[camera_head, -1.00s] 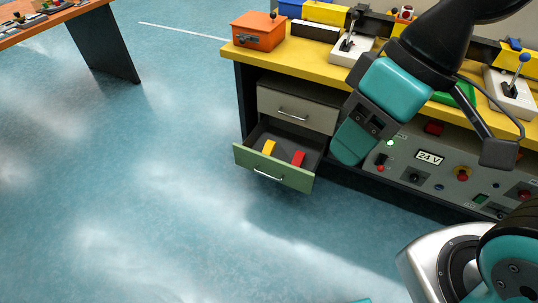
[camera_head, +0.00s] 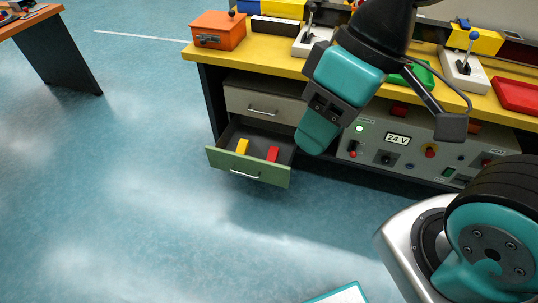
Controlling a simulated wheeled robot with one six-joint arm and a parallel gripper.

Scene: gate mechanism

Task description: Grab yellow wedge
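The yellow wedge (camera_head: 242,146) lies in the open green-fronted drawer (camera_head: 232,166), toward its left side. A red block (camera_head: 272,154) lies to its right in the same drawer, apart from it. My gripper (camera_head: 317,136), teal and dark grey, hangs right of the drawer, in front of the bench. It is apart from the wedge in the picture. Its fingers are seen from a side that does not show whether they are open.
The drawer above (camera_head: 265,104) is shut. The yellow bench top (camera_head: 270,63) carries an orange box (camera_head: 218,30), levers and a red tray (camera_head: 518,95). A control panel (camera_head: 390,150) is right of the drawers. Blue floor (camera_head: 150,210) in front is clear.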

